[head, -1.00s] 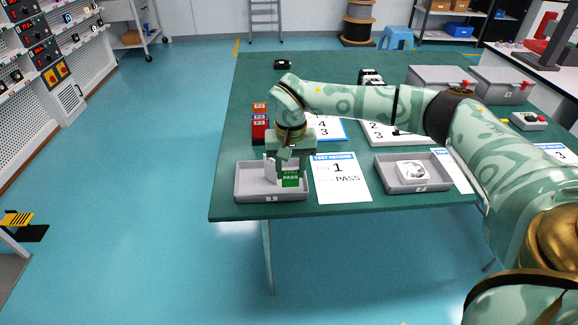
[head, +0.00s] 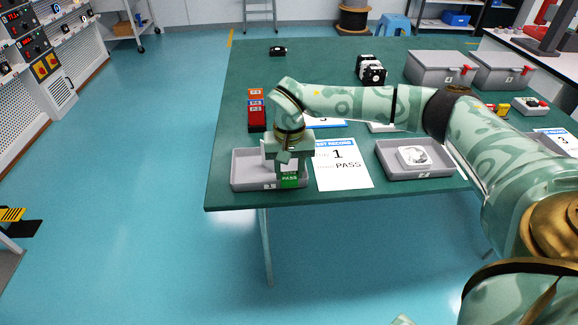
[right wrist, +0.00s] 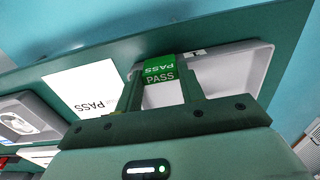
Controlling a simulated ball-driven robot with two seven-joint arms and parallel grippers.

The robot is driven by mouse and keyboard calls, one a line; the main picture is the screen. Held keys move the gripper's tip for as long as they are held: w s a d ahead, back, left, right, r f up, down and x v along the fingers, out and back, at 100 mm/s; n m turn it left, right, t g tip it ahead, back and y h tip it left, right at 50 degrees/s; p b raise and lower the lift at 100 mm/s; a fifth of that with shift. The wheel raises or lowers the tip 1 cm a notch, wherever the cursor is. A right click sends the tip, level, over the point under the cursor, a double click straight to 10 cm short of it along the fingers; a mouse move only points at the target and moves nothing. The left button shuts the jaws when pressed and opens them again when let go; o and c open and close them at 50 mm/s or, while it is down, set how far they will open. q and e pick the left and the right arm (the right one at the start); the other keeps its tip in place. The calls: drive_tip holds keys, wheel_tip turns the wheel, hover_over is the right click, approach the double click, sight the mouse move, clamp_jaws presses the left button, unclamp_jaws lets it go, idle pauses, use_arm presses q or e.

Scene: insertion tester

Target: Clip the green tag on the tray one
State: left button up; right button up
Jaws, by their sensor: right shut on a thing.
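My right gripper (head: 288,160) is shut on the green PASS tag (head: 289,176) and points down over the front wall of a grey tray (head: 240,180). This tray stands at the table's front left, beside the record sheet marked 1 (head: 342,172). The tag is upright at the right part of the tray's front wall. In the right wrist view the tag (right wrist: 159,70) sits between the two fingers, with the tray (right wrist: 262,68) behind and right of it. I cannot tell whether the tag touches the rim. My left gripper is not in view.
A second grey tray (head: 440,172) with a white part (head: 414,156) stands right of the sheet. Red, blue and orange blocks (head: 257,118) stand behind the first tray. Lidded grey boxes (head: 436,68) stand at the back right. The table's (head: 235,75) back left is mostly clear.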

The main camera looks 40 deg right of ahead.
idle(0.3)
drive_tip(key=o, duration=1.5)
wheel_tip(320, 180, up, 7)
drive_tip(key=p, duration=0.6)
drive_tip(key=shift+r, duration=0.1)
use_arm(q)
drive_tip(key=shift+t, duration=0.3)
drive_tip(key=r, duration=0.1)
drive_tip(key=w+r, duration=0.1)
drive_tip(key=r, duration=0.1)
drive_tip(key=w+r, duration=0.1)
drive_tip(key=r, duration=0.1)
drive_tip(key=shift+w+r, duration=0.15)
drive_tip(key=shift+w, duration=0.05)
